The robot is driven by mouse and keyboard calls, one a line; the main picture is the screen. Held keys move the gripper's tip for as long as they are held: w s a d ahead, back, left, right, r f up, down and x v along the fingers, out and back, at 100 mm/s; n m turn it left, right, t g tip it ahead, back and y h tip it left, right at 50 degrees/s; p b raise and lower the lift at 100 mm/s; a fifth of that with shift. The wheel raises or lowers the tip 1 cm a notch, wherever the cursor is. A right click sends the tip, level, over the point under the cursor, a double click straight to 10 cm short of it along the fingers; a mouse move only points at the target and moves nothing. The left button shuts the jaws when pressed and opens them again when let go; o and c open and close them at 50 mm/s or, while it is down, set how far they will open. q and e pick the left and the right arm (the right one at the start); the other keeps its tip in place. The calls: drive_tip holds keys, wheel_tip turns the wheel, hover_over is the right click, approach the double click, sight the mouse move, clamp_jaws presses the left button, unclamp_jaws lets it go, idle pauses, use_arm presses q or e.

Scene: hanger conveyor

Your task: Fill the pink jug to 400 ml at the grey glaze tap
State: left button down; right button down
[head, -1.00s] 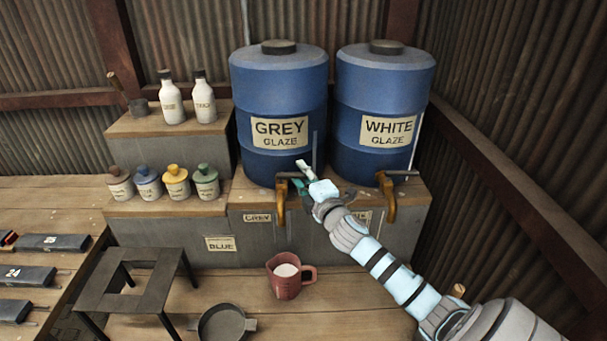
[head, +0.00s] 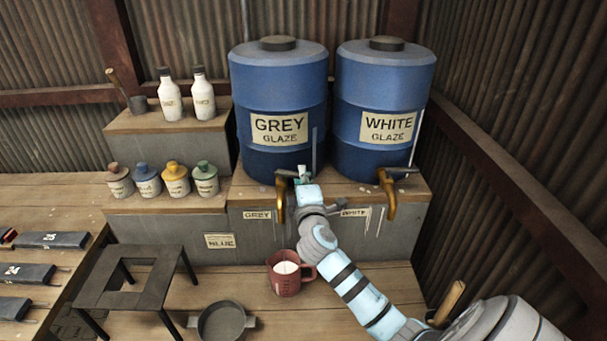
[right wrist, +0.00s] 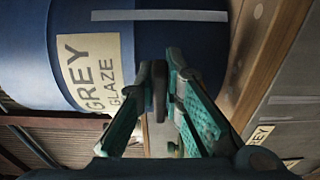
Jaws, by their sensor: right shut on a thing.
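The pink jug (head: 283,284) stands upright on the bench below the grey glaze tap (head: 281,203), its handle to the right. Pale liquid shows inside it; I cannot read the level against its marks. No stream from the tap is visible. The tap is on the blue barrel labelled GREY GLAZE (head: 279,95). My right gripper (head: 303,174) is at that tap's dark lever, shut on it. In the right wrist view the lever (right wrist: 159,92) sits between the teal fingers (right wrist: 166,85). My left gripper is out of view.
The white glaze barrel (head: 386,90) and its tap (head: 387,196) stand close on the right. A dark pan (head: 222,321) and a black stand (head: 133,285) are left of the jug. Small glaze jars (head: 176,183) sit on the step behind.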

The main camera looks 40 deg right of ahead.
drive_tip(key=c, duration=1.7)
unclamp_jaws()
drive_tip(key=shift+a, duration=0.1)
drive_tip(key=v, duration=1.2)
